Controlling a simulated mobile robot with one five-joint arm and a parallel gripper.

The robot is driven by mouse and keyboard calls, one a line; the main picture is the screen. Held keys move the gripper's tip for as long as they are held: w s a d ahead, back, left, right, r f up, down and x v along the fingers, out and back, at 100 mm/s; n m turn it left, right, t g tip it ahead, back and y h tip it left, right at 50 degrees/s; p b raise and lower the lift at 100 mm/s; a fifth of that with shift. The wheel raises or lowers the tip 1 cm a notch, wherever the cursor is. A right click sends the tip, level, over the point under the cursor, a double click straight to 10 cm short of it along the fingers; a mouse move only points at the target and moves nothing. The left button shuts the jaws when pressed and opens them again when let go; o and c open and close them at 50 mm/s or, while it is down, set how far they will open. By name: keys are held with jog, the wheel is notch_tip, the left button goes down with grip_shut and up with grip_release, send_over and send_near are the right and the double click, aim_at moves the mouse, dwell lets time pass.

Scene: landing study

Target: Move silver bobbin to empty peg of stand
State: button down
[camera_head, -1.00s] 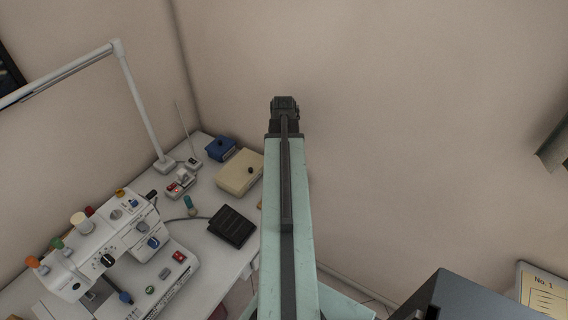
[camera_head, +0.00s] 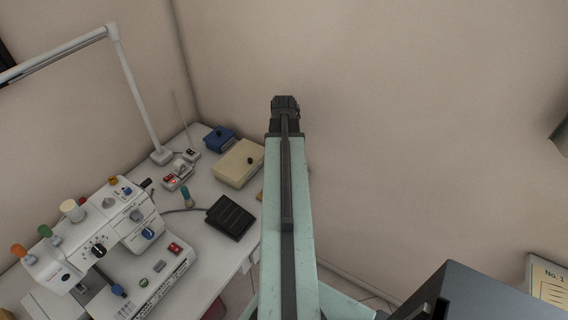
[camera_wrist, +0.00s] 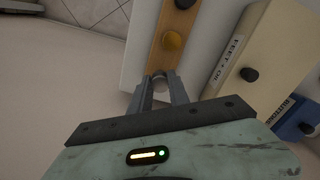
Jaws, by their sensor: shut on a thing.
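My gripper (camera_wrist: 160,86) is shut on the silver bobbin (camera_wrist: 160,79), a small grey piece showing between the fingertips in the wrist view. In the head view my gripper (camera_head: 285,103) is at the far end of my arm, and the bobbin is hidden. The wooden stand (camera_wrist: 163,60) lies just beyond the fingertips in the wrist view. It carries a gold bobbin (camera_wrist: 173,41) and a dark round piece (camera_wrist: 184,3) at the top edge. I cannot make out an empty peg. Only a sliver of the stand shows beside my arm in the head view.
A cream box (camera_wrist: 243,58) labelled "FEET + OIL" and a blue box (camera_wrist: 298,117) stand right of the stand in the wrist view. A black pedal (camera_head: 231,217), sewing machine (camera_head: 103,233) and lamp (camera_head: 133,85) are on the white table. A dark cabinet (camera_head: 470,292) is at lower right.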

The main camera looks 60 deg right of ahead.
jog(key=shift+f+b, duration=1.1)
jog(key=shift+f, duration=0.1)
dwell(0.5)
jog(key=c, duration=1.2)
grip_release()
jog(key=shift+o, duration=0.2)
jog(key=shift+r, duration=0.1)
notch_tip(320, 180, up, 8)
jog(key=p, duration=0.8)
jog(key=shift+f, duration=0.2)
